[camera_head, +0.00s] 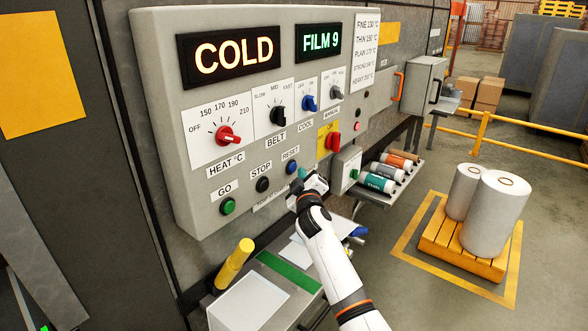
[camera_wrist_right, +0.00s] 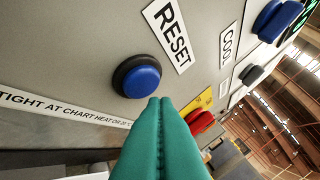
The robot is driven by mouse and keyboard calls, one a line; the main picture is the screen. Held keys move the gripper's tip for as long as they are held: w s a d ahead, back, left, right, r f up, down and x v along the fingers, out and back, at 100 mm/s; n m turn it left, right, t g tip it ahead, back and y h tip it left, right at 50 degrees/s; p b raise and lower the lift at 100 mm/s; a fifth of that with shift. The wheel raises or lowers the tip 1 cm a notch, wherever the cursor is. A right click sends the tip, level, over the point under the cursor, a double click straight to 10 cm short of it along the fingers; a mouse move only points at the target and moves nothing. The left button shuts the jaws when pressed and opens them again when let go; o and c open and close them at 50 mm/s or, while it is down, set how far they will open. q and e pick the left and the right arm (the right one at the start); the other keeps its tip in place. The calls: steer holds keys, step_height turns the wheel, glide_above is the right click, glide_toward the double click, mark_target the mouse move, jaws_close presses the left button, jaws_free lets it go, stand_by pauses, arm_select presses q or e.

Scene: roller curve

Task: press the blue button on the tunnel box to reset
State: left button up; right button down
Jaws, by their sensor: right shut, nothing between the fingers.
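The tunnel box (camera_head: 160,100) is a grey control panel on the wall. Its blue button (camera_head: 291,167) sits under the RESET label, right of the black STOP and green GO buttons. In the right wrist view the blue button (camera_wrist_right: 142,82) is round with a dark collar and looks raised. My right gripper (camera_head: 303,175) is just below and right of it. In the right wrist view its teal fingers (camera_wrist_right: 160,102) are together and empty, tips beside the button's lower right edge; I cannot tell whether they touch. My left gripper is not in view.
The displays read COLD (camera_head: 232,56) and FILM 9 (camera_head: 319,42). A red knob (camera_head: 228,137) and a red switch (camera_head: 333,141) stick out from the panel. A shelf of rolls (camera_head: 377,182) is to the right. A yellow-handled tool (camera_head: 233,264) stands below.

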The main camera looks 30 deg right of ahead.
steer(key=shift+w+a+b, duration=0.15)
steer(key=shift+w+b, duration=0.25)
steer(key=shift+w+a+b, duration=0.2)
steer(key=shift+w+b, duration=0.2)
steer(key=shift+b, duration=0.05)
stand_by(0.7)
stand_by(0.4)
steer(key=shift+s+d+p, duration=0.35)
steer(key=shift+s+p, duration=0.3)
steer(key=shift+s, duration=0.2)
